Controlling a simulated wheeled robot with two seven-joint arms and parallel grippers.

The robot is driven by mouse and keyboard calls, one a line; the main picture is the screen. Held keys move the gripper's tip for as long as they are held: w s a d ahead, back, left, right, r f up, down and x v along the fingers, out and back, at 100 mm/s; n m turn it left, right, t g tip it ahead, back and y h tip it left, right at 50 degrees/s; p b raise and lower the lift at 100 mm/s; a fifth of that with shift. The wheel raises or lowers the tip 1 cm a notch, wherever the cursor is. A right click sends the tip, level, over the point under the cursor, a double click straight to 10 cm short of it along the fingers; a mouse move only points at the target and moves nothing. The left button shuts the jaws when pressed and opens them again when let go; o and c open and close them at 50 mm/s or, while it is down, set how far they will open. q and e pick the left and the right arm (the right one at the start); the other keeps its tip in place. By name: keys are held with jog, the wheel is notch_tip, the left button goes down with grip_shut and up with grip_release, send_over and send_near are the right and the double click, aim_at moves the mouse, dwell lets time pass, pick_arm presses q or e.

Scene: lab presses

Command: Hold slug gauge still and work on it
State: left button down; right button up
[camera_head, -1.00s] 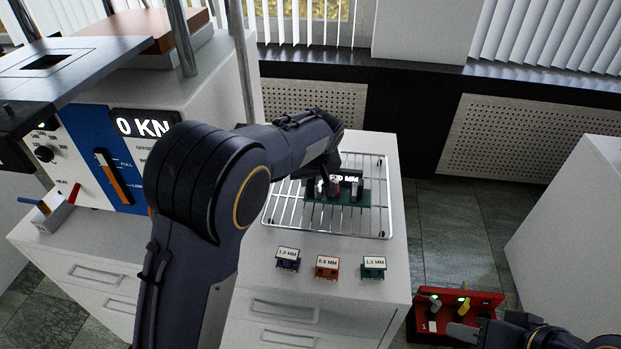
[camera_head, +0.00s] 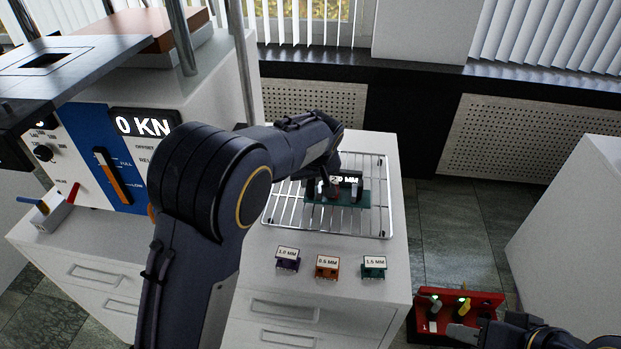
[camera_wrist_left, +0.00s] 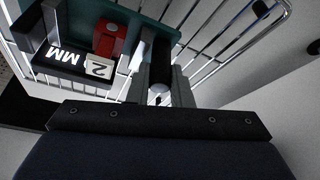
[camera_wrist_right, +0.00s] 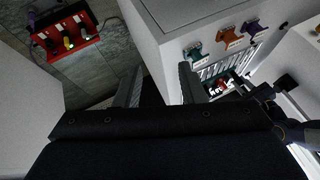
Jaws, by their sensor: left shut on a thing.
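The slug gauge (camera_head: 345,196), a dark green base with upright parts and a lit MM display, sits on the wire rack. My left gripper (camera_head: 324,190) reaches down onto its left part. In the left wrist view, the gauge's green base (camera_wrist_left: 172,35), red block (camera_wrist_left: 108,38) and display (camera_wrist_left: 80,66) lie beside the fingers. My left gripper (camera_wrist_left: 160,82) is shut on a dark upright part of the gauge; the exact contact is partly hidden. My right gripper (camera_wrist_right: 160,88) is open and empty, well away from the gauge, near the red tray at the lower right.
The wire rack (camera_head: 285,207) lies on a white cabinet. Purple (camera_head: 288,264), orange (camera_head: 326,271) and green (camera_head: 373,271) labelled blocks stand in front of it. A red tray (camera_head: 483,306) holds several tools near the floor. A press with a 0 KN display (camera_head: 144,123) stands left.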

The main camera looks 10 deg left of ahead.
aim_at(357, 190)
dwell(0.3)
